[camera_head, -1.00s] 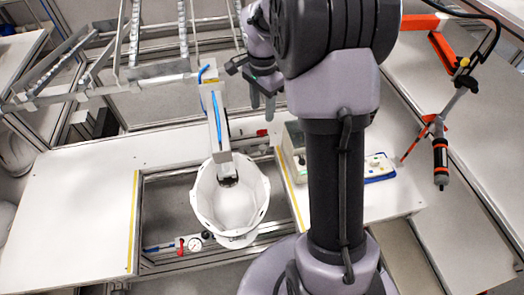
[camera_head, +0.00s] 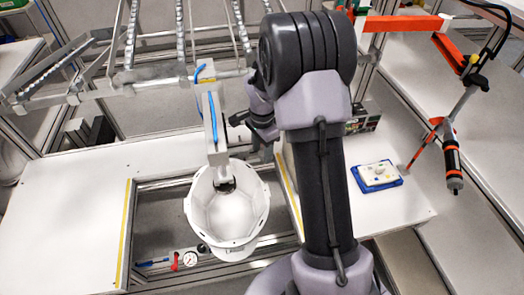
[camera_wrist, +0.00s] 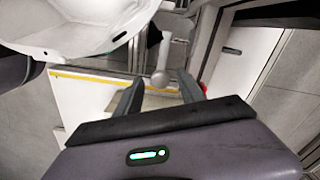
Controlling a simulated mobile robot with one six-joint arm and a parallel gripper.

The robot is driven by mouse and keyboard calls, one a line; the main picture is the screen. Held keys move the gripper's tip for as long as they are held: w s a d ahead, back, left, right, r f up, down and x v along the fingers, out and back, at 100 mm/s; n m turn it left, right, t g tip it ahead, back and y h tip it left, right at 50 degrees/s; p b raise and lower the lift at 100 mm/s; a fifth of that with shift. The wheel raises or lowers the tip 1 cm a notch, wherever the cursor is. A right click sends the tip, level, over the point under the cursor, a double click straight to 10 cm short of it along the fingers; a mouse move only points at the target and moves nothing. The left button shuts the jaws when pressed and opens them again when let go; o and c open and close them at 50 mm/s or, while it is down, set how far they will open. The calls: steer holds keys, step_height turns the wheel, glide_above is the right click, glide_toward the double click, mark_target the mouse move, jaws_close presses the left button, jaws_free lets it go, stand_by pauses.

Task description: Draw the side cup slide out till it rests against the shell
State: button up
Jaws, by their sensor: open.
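The white helmet shell (camera_head: 205,222) sits open side up in the gap in the bench, under a pale upright holder (camera_head: 214,125) with a blue line. In the wrist view, part of the shell (camera_wrist: 75,32) fills the upper left. A pale rod ending in a round knob (camera_wrist: 161,78), perhaps the slide's handle, appears between my fingers in the picture; whether they reach it I cannot tell. My gripper (camera_wrist: 158,90) is open and empty. In the head view, my gripper is mostly hidden behind the holder and my arm. The side cup itself is not clearly visible.
A pressure gauge (camera_head: 190,259) and a red fitting (camera_head: 174,262) lie on the rail below the shell. A blue tray (camera_head: 378,175) sits on the right bench. An orange-handled tool (camera_head: 453,165) hangs at the far right. The left bench top (camera_head: 70,205) is clear.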

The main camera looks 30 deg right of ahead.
jaws_close()
stand_by(1.4)
